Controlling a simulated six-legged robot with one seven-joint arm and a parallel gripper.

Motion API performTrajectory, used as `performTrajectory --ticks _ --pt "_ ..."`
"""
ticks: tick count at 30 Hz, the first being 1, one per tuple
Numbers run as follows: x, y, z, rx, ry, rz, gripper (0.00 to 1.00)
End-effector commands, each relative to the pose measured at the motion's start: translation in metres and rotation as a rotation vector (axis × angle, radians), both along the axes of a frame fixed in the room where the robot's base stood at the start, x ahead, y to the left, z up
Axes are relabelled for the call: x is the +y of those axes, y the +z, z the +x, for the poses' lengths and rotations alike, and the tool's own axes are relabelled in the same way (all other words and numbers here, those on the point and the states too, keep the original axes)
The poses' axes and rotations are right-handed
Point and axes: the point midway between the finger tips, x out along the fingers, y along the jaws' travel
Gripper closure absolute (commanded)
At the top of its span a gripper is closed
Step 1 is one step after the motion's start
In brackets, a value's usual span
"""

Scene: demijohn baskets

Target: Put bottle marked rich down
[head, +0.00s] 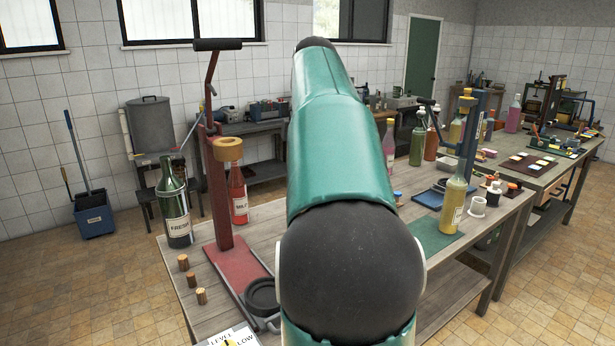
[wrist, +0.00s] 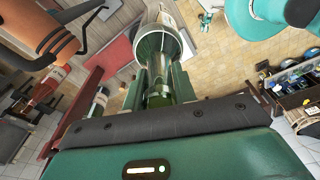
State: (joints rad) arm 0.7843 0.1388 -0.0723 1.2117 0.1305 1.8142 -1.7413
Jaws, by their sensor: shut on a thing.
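In the wrist view my gripper (wrist: 160,82) is shut on a green glass bottle (wrist: 159,46), with one finger on each side of it. The bottle points away from the wrist, and its far end shows a pale patch like a label whose words I cannot read. In the head view my own arm hides the gripper and the held bottle. I cannot tell whether the bottle touches a surface. A dark green bottle marked FRESH (head: 174,205) stands free at the left end of the near table (head: 290,219).
A red lever stand (head: 221,190) rises beside a red bottle (head: 239,196). Several corks (head: 192,279) and a LEVEL/LOW card (head: 232,337) lie at the near edge. A second table (head: 555,175) is beyond.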

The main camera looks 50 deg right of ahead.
Motion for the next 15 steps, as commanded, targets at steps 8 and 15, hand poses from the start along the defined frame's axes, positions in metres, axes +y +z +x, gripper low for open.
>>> performTrajectory --ticks 8,15 --pt "0.013 -0.02 0.048 -0.003 0.007 -0.001 1.0" --pt "0.02 -0.048 0.078 -0.003 0.006 0.001 1.0"
